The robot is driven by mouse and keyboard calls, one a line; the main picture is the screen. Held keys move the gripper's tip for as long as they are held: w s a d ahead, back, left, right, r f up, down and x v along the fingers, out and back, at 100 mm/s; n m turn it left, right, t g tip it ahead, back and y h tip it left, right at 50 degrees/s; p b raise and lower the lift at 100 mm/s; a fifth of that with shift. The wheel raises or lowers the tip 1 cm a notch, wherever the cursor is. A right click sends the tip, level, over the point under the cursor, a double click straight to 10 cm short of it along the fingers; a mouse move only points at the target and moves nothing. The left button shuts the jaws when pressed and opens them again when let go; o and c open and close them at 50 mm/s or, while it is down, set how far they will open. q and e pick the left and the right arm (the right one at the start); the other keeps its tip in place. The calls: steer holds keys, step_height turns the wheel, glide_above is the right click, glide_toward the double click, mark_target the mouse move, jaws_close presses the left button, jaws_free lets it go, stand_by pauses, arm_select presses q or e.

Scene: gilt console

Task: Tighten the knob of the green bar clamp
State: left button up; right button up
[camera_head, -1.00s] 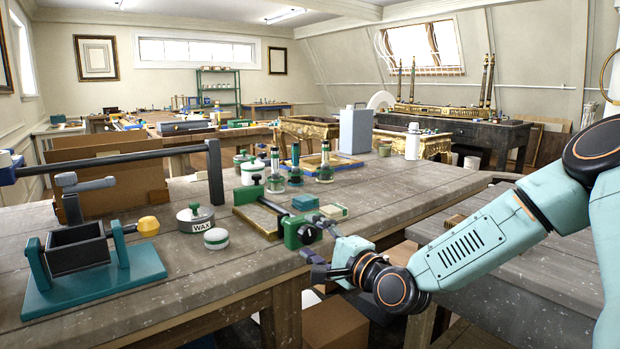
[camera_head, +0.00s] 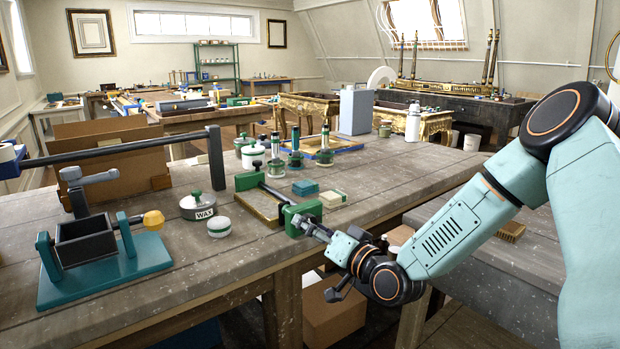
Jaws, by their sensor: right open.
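The green bar clamp (camera_head: 249,181) lies across a flat wood-coloured panel (camera_head: 262,207) near the table's front edge. Its near green jaw (camera_head: 300,214) faces my right gripper, and its knob end is small and partly merged with the gripper in the picture. My right gripper (camera_head: 326,258) comes in from the right, just beyond the table's front edge. Its dark fingers are spread apart, with the lower one hanging below the clamp's level. I cannot tell whether it touches the knob. My left gripper is not in view.
A teal-based vise (camera_head: 103,275), a wax tin (camera_head: 198,207) and a white jar (camera_head: 219,227) stand left of the clamp. A teal block (camera_head: 305,187), a pale block (camera_head: 333,199) and green-capped bottles (camera_head: 296,150) stand behind it. A cardboard box (camera_head: 333,318) is below the table.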

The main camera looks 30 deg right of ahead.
steer(key=s+n+p, duration=0.7)
steer(key=s+n, duration=0.1)
steer(key=n, duration=0.2)
steer(key=w+m+b, duration=0.1)
steer(key=w+r+m+b, duration=0.1)
steer(key=w+m+b, duration=0.2)
steer(key=w, duration=0.1)
steer(key=shift+d+r+m+b, duration=0.25)
steer(key=shift+r+m+b, duration=0.1)
steer(key=shift+m, duration=0.05)
step_height(320, 180, up, 8)
steer(key=f+m+b, duration=0.1)
steer(key=m+b, duration=0.6)
steer(key=m, duration=0.4)
glide_above(311, 219)
steer(key=shift+w+r, duration=0.1)
steer(key=shift+r, duration=0.15)
steer(key=shift+r+m+b, duration=0.3)
steer(key=shift+r+m, duration=0.1)
steer(key=shift+m, duration=0.2)
